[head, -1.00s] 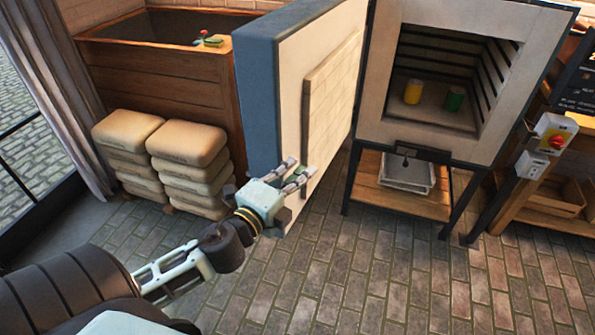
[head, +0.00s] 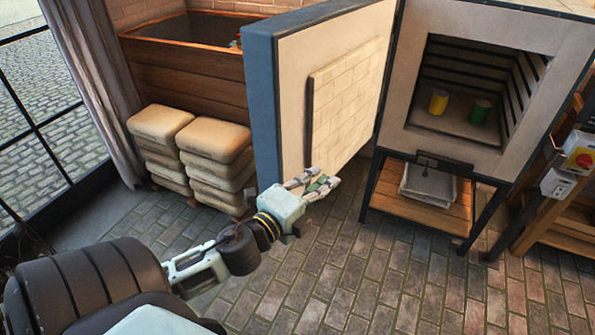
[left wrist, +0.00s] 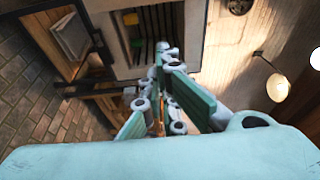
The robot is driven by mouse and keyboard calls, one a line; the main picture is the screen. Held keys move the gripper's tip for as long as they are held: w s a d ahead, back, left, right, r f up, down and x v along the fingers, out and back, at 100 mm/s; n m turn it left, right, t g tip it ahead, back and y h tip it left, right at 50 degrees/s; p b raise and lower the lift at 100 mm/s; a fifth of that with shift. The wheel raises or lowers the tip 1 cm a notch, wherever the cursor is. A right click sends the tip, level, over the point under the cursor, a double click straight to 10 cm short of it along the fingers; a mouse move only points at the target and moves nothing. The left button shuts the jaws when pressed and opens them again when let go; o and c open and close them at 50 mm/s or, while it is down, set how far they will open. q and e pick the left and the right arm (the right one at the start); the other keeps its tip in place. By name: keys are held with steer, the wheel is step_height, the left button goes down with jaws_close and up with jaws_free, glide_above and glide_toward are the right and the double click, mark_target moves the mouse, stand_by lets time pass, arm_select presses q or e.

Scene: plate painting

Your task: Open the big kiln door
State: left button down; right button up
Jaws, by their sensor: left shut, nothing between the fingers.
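The big kiln door (head: 345,65) stands swung wide open, with its pale inner face and brick panel toward me and its blue edge at the left. The kiln (head: 398,115) is at the right, its dark chamber uncovered, with a yellow cup (head: 438,103) and a green cup (head: 480,111) inside. My left gripper (head: 325,181) is shut and empty by the lower part of the door's inner face; I cannot tell whether it touches. In the left wrist view, its fingers (left wrist: 165,85) are toward the kiln opening (left wrist: 155,25). My right gripper is not in view.
Stacked sacks (head: 215,140) and a wooden bin (head: 190,78) stand left of the door. A shelf (head: 425,205) with a white tray sits under the kiln. A switch box (head: 582,155) is at the right. Brick floor (head: 340,270) in front is clear.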

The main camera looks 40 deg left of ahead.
arm_select(q)
steer(key=s+a+b, duration=0.2)
steer(key=s, duration=0.4)
steer(key=shift+s, duration=0.4)
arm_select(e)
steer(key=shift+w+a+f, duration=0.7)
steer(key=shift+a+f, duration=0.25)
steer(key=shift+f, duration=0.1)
arm_select(q)
steer(key=shift+f, duration=0.1)
